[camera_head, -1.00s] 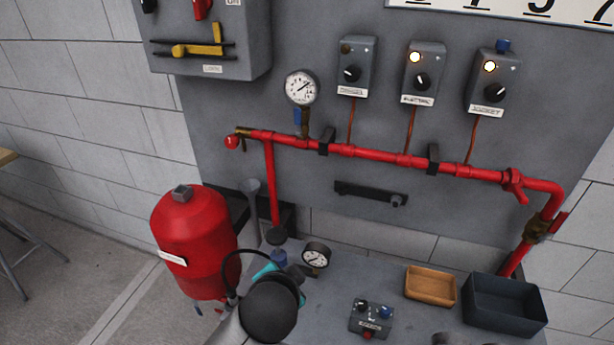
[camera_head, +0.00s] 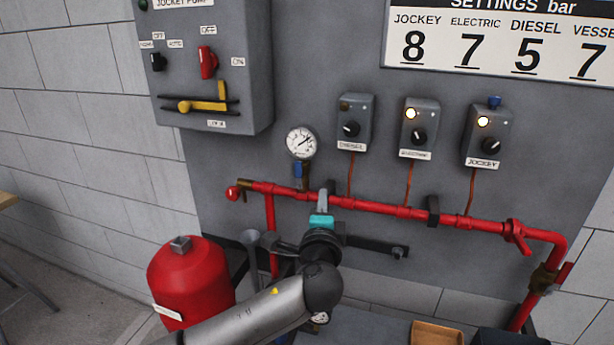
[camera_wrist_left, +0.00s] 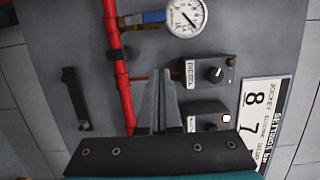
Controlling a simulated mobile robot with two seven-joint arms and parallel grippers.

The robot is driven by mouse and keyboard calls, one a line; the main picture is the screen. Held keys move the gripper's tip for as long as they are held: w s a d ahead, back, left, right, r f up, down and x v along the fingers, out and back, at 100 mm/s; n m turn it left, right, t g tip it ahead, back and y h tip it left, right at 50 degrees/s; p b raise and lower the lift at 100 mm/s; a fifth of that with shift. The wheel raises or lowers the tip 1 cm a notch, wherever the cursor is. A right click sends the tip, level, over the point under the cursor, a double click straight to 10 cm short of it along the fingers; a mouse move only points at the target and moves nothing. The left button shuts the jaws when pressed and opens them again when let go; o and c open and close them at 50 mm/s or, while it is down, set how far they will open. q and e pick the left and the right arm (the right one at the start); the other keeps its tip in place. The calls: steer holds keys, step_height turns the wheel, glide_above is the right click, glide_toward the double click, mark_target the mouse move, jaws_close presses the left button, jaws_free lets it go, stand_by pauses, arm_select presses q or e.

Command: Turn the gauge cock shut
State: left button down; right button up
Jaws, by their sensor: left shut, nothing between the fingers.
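The gauge cock (camera_head: 298,171) is a small blue handle on the short stem below the round white pressure gauge (camera_head: 300,142), above the red pipe (camera_head: 370,206). The blue handle lies along the stem; the cock also shows at the top of the left wrist view (camera_wrist_left: 152,17). My left gripper (camera_head: 323,196) is shut and empty, in front of the pipe, below and right of the cock in the head view. Its closed fingers (camera_wrist_left: 160,82) point up in the left wrist view, apart from the cock. My right gripper is not in view.
Switch boxes (camera_head: 354,122) sit right of the gauge, with thin copper lines running down to the pipe. A black pipe clamp (camera_wrist_left: 118,55) is near my fingers. A red vessel (camera_head: 190,280) stands at lower left. A grey control cabinet (camera_head: 245,85) projects at upper left.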

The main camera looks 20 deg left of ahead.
mark_target(299, 175)
arm_select(q)
steer(key=w+a, duration=0.2)
steer(key=w, duration=0.1)
steer(key=w+a, duration=0.2)
steer(key=w, duration=0.1)
steer(key=w+a, duration=0.2)
steer(key=w, duration=0.1)
steer(key=shift+w+p, duration=0.3)
steer(key=shift+p, duration=0.05)
